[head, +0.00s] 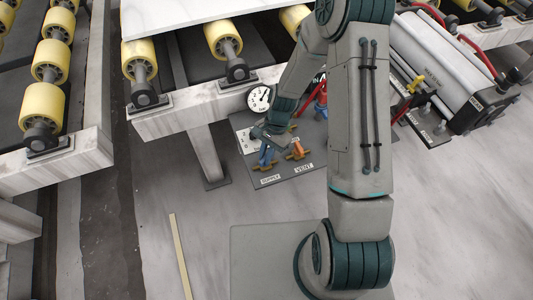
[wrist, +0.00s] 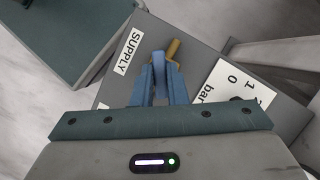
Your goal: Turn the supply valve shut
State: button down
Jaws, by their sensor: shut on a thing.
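The supply valve's blue handle (head: 266,158) stands above the white SUPPLY label (head: 270,179) on a dark grey plate (head: 300,170). In the wrist view the blue handle (wrist: 159,68) sits between my gripper's two blue fingers, and my gripper (wrist: 160,82) is shut on it. A brass fitting (wrist: 173,48) sticks out beyond the handle, and the SUPPLY label (wrist: 129,52) is beside it. In the head view my gripper (head: 266,148) reaches down to the valve and partly hides it. How far the valve is turned is hard to tell.
An orange handle (head: 298,150) stands close to the right, by the VENT label (head: 304,168). A round gauge (head: 260,98) is behind my gripper, with a white card (head: 246,140) on the plate. A roller frame (head: 200,105) carries a pale slab (head: 185,15).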

jog(key=n+h, duration=0.1)
jog(key=n, duration=0.1)
jog(key=n+h, duration=0.1)
jog(key=n, duration=0.2)
jog(key=shift+w+a+n+g, duration=0.1)
jog(key=shift+a+n+g, duration=0.05)
jog(key=shift+n+g, duration=0.2)
jog(key=n+h+b, duration=0.1)
jog(key=n+h, duration=0.1)
jog(key=n, duration=0.3)
jog(key=shift+a+n, duration=0.15)
jog(key=shift+n, duration=0.1)
jog(key=c, duration=1.4)
grip_release()
jog(key=shift+c, duration=0.2)
jog(key=shift+r, duration=0.1)
jog(key=v, duration=1.3)
jog(key=shift+w+a+r+p, duration=0.2)
jog(key=shift+w+r+p, duration=0.05)
jog(key=shift+p, duration=0.2)
